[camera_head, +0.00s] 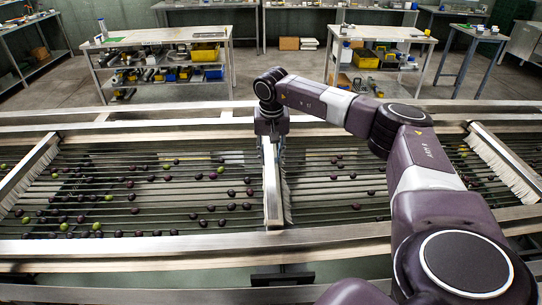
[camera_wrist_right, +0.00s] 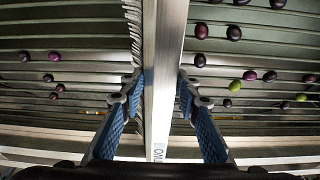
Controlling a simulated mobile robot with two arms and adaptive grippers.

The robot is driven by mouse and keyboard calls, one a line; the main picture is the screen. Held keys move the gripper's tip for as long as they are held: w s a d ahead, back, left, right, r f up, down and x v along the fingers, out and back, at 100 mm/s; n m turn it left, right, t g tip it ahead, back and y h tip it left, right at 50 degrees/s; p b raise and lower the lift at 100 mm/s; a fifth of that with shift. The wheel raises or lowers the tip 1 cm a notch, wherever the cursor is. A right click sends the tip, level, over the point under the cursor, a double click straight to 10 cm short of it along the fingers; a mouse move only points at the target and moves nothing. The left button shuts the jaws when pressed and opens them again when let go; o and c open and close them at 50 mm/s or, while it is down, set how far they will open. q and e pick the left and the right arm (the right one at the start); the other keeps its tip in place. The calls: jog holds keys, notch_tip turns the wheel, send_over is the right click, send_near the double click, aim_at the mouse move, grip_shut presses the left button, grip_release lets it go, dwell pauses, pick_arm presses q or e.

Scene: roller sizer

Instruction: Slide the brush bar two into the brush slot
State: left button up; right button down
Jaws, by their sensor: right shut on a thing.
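The brush bar two (camera_head: 272,190) is a long pale metal bar with white bristles along one side. It stretches from the far rail towards the near rail across the middle of the roller bed. In the right wrist view the bar (camera_wrist_right: 164,60) runs between the blue-padded fingers, with part of its lettering visible near the bottom. My right gripper (camera_wrist_right: 161,84) is shut on it; in the head view the gripper (camera_head: 271,138) is at the bar's far end. I cannot make out the brush slot or tell whether the bar is seated in it. My left gripper is out of view.
Similar brush bars lie at the left (camera_head: 28,172) and right (camera_head: 505,162). Dark and green olives (camera_head: 205,208) are scattered on the rollers. The near rail (camera_head: 150,252) and far rail (camera_head: 140,127) border the bed. Workbenches (camera_head: 165,38) stand behind.

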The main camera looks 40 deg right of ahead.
aim_at(271, 161)
jog(key=shift+f+b, duration=0.6)
jog(key=shift+f, duration=0.4)
jog(key=c, duration=1.4)
grip_release()
jog(key=shift+s, duration=0.1)
jog(key=r, duration=0.4)
jog(key=s+r, duration=0.1)
jog(key=r, duration=0.3)
jog(key=a+r, duration=0.1)
jog(key=r, duration=0.3)
jog(key=shift+s+a, duration=0.1)
jog(key=shift+s, duration=0.05)
jog(key=shift+f, duration=0.1)
